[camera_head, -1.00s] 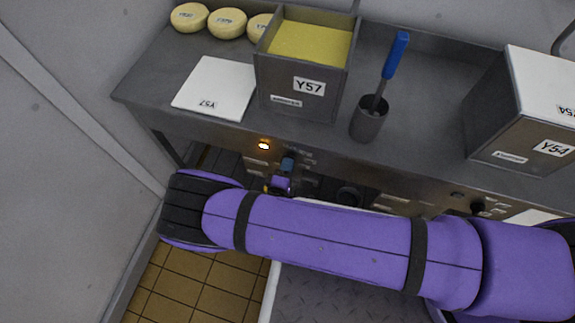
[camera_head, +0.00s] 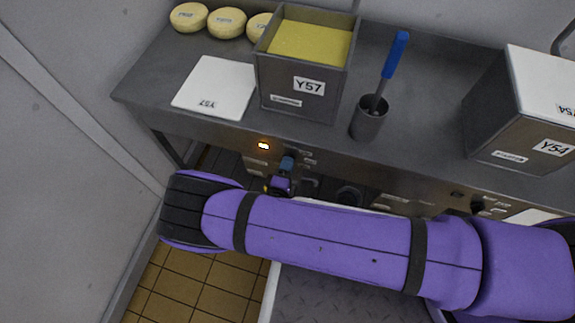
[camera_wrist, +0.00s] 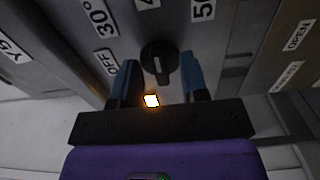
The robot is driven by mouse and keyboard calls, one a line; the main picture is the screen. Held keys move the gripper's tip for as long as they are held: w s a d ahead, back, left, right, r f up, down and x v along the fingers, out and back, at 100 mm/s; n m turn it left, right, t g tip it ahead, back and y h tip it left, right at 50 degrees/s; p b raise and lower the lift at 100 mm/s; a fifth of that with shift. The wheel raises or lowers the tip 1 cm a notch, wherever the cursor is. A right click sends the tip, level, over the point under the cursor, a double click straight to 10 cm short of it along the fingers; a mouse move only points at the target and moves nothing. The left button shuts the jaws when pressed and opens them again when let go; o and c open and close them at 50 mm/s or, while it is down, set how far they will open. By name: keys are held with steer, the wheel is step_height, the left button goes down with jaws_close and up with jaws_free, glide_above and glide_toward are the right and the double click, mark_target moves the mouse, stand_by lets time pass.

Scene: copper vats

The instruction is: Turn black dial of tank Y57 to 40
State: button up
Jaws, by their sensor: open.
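Tank Y57 (camera_head: 292,85), an open metal box with yellow contents, stands on the counter in the head view. In the wrist view the black dial (camera_wrist: 160,60) sits on the panel between the fingertips of my gripper (camera_wrist: 160,78). The blue fingers are open, one on each side of the dial. I cannot tell whether they touch it. The dial's raised bar runs roughly up and down in the picture. Labels OFF (camera_wrist: 107,61), 30° (camera_wrist: 98,17) and a partly cut 50 (camera_wrist: 203,8) surround it; a label at the top is mostly cut off. In the head view the dial is hidden.
An orange lamp (camera_wrist: 151,101) glows below the dial in the wrist view. An OPEN label (camera_wrist: 298,36) is on the right. On the counter are a white lid (camera_head: 215,88), cheeses (camera_head: 227,22), a cup with a blue-handled tool (camera_head: 369,120) and tank Y54 (camera_head: 520,120).

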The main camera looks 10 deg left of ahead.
steer(key=s, duration=1)
steer(key=shift+s+a, duration=0.3)
steer(key=shift+a, duration=0.1)
